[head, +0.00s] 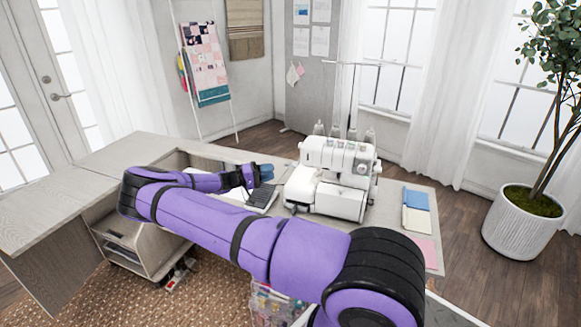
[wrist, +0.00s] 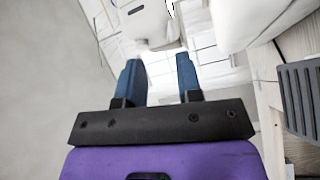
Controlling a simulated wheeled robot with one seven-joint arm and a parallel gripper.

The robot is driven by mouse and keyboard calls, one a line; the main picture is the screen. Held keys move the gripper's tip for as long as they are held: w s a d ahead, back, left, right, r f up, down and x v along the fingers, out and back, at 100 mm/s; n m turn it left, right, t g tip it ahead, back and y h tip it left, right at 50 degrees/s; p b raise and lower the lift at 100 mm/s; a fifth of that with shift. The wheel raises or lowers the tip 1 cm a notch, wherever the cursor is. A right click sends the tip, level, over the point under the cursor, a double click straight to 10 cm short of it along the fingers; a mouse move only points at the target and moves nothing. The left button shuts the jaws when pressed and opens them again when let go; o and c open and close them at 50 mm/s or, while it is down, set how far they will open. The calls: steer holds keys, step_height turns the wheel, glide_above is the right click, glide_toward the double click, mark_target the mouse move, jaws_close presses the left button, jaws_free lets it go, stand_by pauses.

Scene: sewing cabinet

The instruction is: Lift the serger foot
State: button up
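A white serger (head: 338,178) stands on the cabinet top, right of centre in the head view, with thread cones on top. Its presser foot and lifting lever are too small or hidden to make out. My gripper (head: 266,173) is left of the serger, apart from it, above the cabinet top. In the wrist view my gripper (wrist: 159,75) shows two blue fingers spread apart with nothing between them. White rounded shapes lie beyond the fingers; I cannot tell surely which machine part they are.
A dark ridged pad (head: 262,198) lies left of the serger. Blue, cream and pink fabric pieces (head: 416,220) lie to its right. The wooden cabinet top (head: 50,205) extends at left. A potted plant (head: 520,225) stands on the floor at far right.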

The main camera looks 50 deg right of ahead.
steer(key=d+h, duration=0.1)
steer(key=d, duration=0.2)
steer(key=s+d+h, duration=0.1)
steer(key=d, duration=0.2)
steer(key=s+d+n+t, duration=0.1)
steer(key=d, duration=0.2)
steer(key=shift+s+d+f+h, duration=0.15)
steer(key=shift+d+h, duration=0.2)
steer(key=shift+h, duration=0.05)
jaws_close()
